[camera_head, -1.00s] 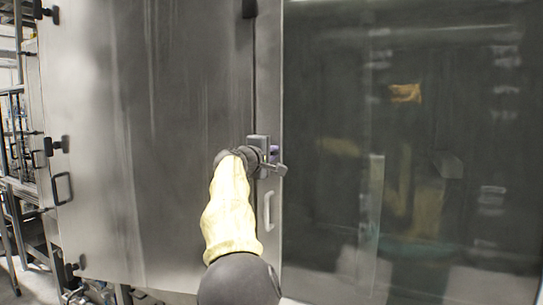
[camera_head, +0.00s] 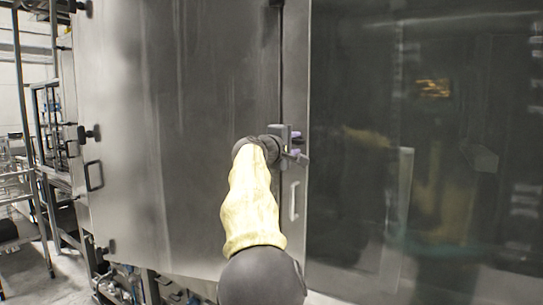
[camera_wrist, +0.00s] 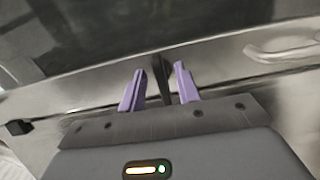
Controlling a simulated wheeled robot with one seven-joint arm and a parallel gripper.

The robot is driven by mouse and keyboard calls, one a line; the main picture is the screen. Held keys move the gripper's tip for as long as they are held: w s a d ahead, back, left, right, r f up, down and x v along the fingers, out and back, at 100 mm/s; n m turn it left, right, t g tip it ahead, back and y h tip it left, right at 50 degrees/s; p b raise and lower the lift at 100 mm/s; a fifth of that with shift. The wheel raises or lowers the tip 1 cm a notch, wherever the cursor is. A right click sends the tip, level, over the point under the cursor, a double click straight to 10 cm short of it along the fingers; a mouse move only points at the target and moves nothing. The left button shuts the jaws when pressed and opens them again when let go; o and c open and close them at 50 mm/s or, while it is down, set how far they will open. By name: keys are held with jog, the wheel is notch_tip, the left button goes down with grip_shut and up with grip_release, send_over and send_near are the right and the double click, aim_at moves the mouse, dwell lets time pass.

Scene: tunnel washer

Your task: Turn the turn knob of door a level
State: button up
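The turn knob (camera_wrist: 161,78) is a dark narrow bar in the wrist view, standing between the two purple fingers of my gripper (camera_wrist: 160,85). A gap shows on both sides of the knob, so the fingers are around it and look open. In the head view my gripper (camera_head: 296,145) is at the steel strip beside the dark window, above a vertical handle (camera_head: 294,200). The knob is largely hidden there by the gripper. No level marking can be made out.
A large steel panel (camera_head: 185,120) fills the left of the head view, with black hinges and another handle (camera_head: 94,175). A dark glass panel (camera_head: 430,150) fills the right. Metal racks (camera_head: 25,190) and floor show at far left.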

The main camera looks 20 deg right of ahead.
jog(key=b+v, duration=0.5)
jog(key=v, duration=0.9)
jog(key=shift+s+a+b, duration=0.15)
jog(key=shift+b, duration=0.15)
notch_tip(320, 180, down, 24)
jog(key=s+m+g+y+p, duration=0.1)
jog(key=g+y+p, duration=0.2)
jog(key=y+p, duration=0.35)
jog(key=s+a+f+m+g+y+p, duration=0.2)
jog(key=s+a+f+m+y, duration=0.1)
jog(key=s+f, duration=0.6)
jog(key=s+a+f+m+g+y+p, duration=0.2)
jog(key=s+f, duration=0.8)
jog(key=s, duration=0.5)
jog(key=a+m+g+y, duration=0.1)
jog(key=a+y, duration=0.1)
jog(key=a, duration=0.1)
jog(key=shift+s+a+y, duration=0.15)
jog(key=shift+s+y, duration=0.2)
